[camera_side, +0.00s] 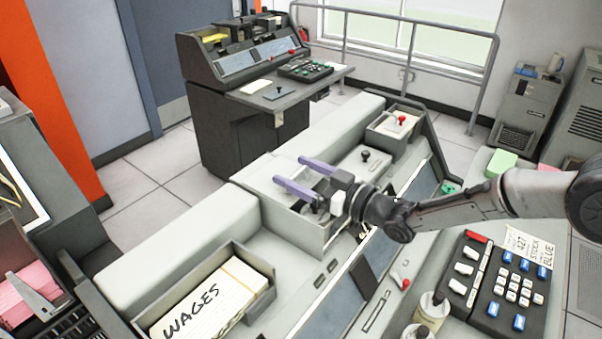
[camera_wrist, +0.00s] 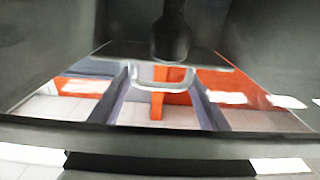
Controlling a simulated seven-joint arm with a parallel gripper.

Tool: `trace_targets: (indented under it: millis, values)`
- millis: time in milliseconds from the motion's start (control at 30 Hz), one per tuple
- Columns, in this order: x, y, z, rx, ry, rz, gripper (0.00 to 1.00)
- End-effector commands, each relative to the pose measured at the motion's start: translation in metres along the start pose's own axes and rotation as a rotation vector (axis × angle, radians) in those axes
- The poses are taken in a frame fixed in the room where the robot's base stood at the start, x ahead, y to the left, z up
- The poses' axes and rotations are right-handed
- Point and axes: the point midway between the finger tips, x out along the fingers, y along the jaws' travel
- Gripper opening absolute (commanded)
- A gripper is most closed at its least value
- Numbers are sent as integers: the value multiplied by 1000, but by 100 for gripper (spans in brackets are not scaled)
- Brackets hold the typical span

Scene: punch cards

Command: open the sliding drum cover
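My gripper (camera_side: 290,171) reaches in from the right over the long grey desk machine. Its two purple fingers are spread apart and point left, with nothing seen between them in the side view. Below and around it is an open-topped compartment in the machine (camera_side: 338,240). Just behind it is a flat light-grey panel (camera_side: 348,172) with a black knob (camera_side: 365,155); I cannot tell for certain whether this is the drum cover. In the wrist view, the fingers (camera_wrist: 160,105) show apart, with a U-shaped metal piece (camera_wrist: 160,88) above; whether they touch anything is unclear.
A tray (camera_side: 262,298) of cards marked WAGES (camera_side: 190,312) lies front left. A box with a red-tipped lever (camera_side: 402,120) stands behind right. A keypad (camera_side: 510,290) and small bottles (camera_side: 432,307) are at front right. Another machine (camera_side: 250,65) stands behind, across open floor.

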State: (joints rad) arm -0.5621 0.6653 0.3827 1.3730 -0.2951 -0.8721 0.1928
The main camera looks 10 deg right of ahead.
Motion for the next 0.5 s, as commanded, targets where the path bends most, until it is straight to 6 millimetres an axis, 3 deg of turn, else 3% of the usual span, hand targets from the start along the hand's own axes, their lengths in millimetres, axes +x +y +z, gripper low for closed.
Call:
trace_targets:
  millis: [67, 367, 500]
  values:
    - [-1, 4, 1, 2, -2, 9, 97]
    - [-3, 2, 0, 1, -1, 4, 98]
    - [-16, 2, 0, 1, -2, 4, 98]
